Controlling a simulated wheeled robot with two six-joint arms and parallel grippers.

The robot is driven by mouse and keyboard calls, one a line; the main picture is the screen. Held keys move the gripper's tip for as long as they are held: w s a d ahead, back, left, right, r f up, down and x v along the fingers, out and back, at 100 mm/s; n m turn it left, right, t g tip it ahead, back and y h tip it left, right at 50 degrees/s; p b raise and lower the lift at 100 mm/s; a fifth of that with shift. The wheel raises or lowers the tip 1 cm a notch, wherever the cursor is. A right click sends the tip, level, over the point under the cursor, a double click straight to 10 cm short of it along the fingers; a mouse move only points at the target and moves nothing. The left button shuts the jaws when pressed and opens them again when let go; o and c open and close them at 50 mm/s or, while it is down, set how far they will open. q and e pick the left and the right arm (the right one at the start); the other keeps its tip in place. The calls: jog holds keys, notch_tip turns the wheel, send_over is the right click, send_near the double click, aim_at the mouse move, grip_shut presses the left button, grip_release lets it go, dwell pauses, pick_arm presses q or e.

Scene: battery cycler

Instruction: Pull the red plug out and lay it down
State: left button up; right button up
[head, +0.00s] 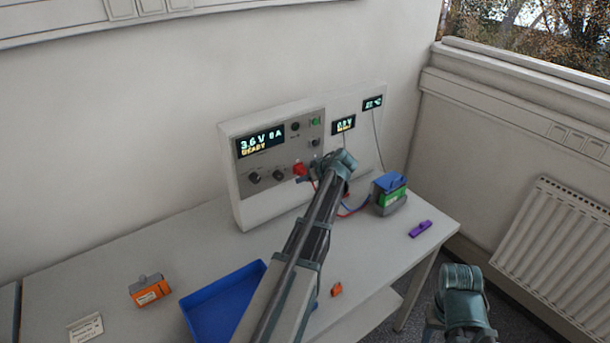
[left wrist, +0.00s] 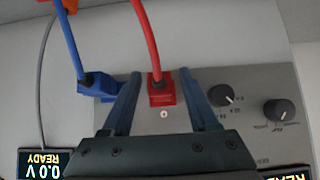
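The red plug (head: 299,169) sits in the front panel of the cycler (head: 242,203), below its lit display. In the left wrist view the red plug (left wrist: 162,92) has a red cable and stands between the two fingers of my left gripper (left wrist: 160,78), with a gap on each side. My left gripper is open and not touching it. A blue plug (left wrist: 97,86) with a blue cable sits just outside the left-hand finger. My right gripper's arm end (head: 461,300) hangs right of the table, low in the head view; its fingers do not show clearly.
A blue tray (head: 262,266) lies on the table, partly behind my left arm. An orange-labelled battery (head: 149,290) and a card (head: 86,327) lie left of it. A blue-topped battery (head: 390,184), a purple piece (head: 420,229) and an orange piece (head: 336,289) lie right.

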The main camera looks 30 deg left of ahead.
pick_arm(q)
jog(key=c, duration=0.9)
jog(key=shift+c, duration=0.2)
jog(key=shift+s+d, duration=0.1)
jog(key=shift+d, duration=0.1)
jog(key=shift+s+d, duration=0.35)
jog(key=shift+d, duration=0.45)
jog(key=shift+s+d, duration=0.3)
jog(key=shift+d, duration=0.55)
jog(key=shift+s+d, duration=0.35)
jog(key=shift+d, duration=0.45)
jog(key=shift+f, duration=0.15)
